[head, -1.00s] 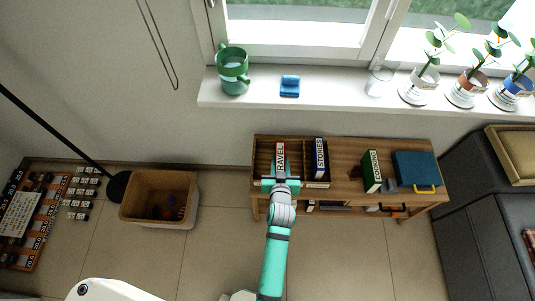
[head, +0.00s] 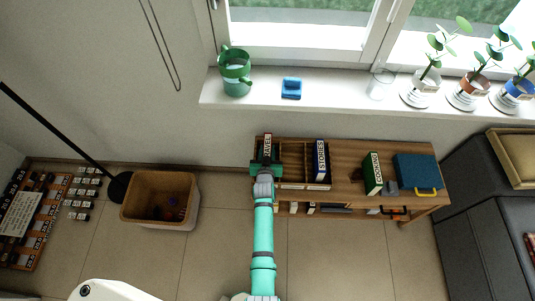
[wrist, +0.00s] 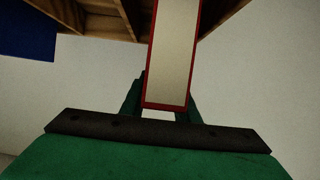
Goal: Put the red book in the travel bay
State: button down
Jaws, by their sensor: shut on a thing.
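My gripper (head: 265,168) is shut on the red book (head: 267,144), whose spine reads "TRAVEL" with its first letter unclear. In the wrist view the book (wrist: 173,55) shows pale pages edged in red, between the green fingers. It is at the left end of the wooden divided rack (head: 305,186). In the wrist view the rack's wooden edges (wrist: 100,22) lie behind the book. I cannot tell whether the book is above the left bay or partly inside it. No bay label is readable; my gripper and the book cover the rack's left part.
The blue "STORIES" book (head: 320,158) stands in the rack's right part. A green "COOKING" book (head: 373,174) and a blue case (head: 416,171) stand farther right on the wooden shelf (head: 345,188). The window sill (head: 330,97) runs behind. A bin (head: 160,205) stands left on the floor.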

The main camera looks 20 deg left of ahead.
jog(key=shift+f, duration=1.35)
jog(key=shift+f, duration=0.1)
jog(key=c, duration=1.4)
grip_release()
jog(key=shift+o, duration=0.2)
jog(key=shift+s+d, duration=0.1)
jog(key=shift+s, duration=0.05)
jog(key=s+d+r, duration=0.2)
jog(key=s+d, duration=0.1)
jog(key=s, duration=0.4)
jog(key=s+d+r+m+h, duration=0.1)
jog(key=s+d+r, duration=0.15)
jog(key=s, duration=0.45)
jog(key=s+d+r, duration=0.2)
jog(key=s+d, duration=0.1)
jog(key=s, duration=0.4)
jog(key=s+d+r+m+t+h, duration=0.1)
jog(key=s+d+r, duration=0.4)
jog(key=s+r, duration=0.5)
jog(key=s+d+r+m+t+h, duration=0.1)
jog(key=s+d+r, duration=0.5)
jog(key=s+r, duration=0.5)
jog(key=s, duration=0.3)
jog(key=shift+h, duration=0.4)
